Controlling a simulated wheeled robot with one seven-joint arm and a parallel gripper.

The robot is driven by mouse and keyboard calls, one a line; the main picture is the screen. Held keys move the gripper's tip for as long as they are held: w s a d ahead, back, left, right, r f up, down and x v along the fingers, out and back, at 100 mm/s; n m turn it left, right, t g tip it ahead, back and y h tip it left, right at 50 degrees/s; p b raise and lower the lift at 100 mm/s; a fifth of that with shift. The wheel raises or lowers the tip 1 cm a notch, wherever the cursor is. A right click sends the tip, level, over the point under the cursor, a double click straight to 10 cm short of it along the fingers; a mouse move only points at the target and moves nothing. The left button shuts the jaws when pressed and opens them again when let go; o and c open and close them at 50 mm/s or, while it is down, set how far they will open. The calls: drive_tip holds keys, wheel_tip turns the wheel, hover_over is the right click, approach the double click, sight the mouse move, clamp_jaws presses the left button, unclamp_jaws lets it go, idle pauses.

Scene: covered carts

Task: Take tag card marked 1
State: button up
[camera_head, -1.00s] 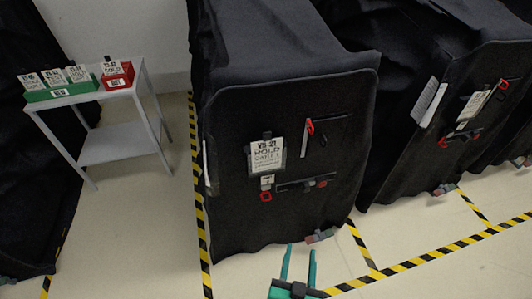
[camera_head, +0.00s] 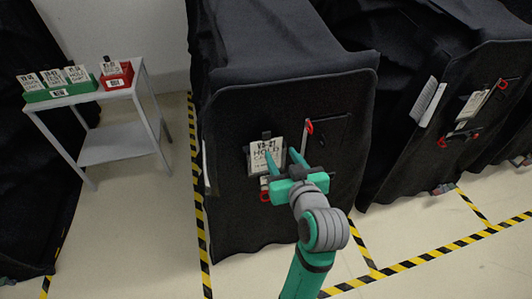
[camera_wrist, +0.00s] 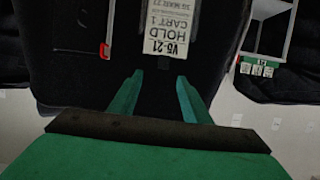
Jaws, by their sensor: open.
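The tag card marked V5-21 HOLD CART 1 (camera_head: 264,157) hangs in a clear holder on the front of the black covered cart (camera_head: 228,218). It also shows upside down in the wrist view (camera_wrist: 173,27). My gripper (camera_head: 284,154) is open and empty in front of the card, its fingers pointing at the cart front.
A grey side table (camera_head: 93,97) at left bears a green box (camera_head: 60,92) and a red box (camera_head: 117,80) with similar cards. A red-handled latch (camera_head: 309,127) sits right of the card. Another covered cart (camera_head: 405,150) stands at right. Striped tape (camera_head: 199,200) marks the floor.

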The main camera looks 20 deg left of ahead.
approach(267, 135)
drive_tip(key=w+f, duration=0.1)
drive_tip(key=w, duration=0.1)
drive_tip(key=x, duration=0.3)
drive_tip(key=a+x, duration=0.1)
drive_tip(key=x, duration=0.1)
drive_tip(key=shift+s+r, duration=0.2)
drive_tip(key=shift+s, duration=0.1)
drive_tip(key=shift+w+a+f, duration=0.15)
drive_tip(key=shift+w+a, duration=0.1)
drive_tip(key=shift+w, duration=0.2)
clamp_jaws()
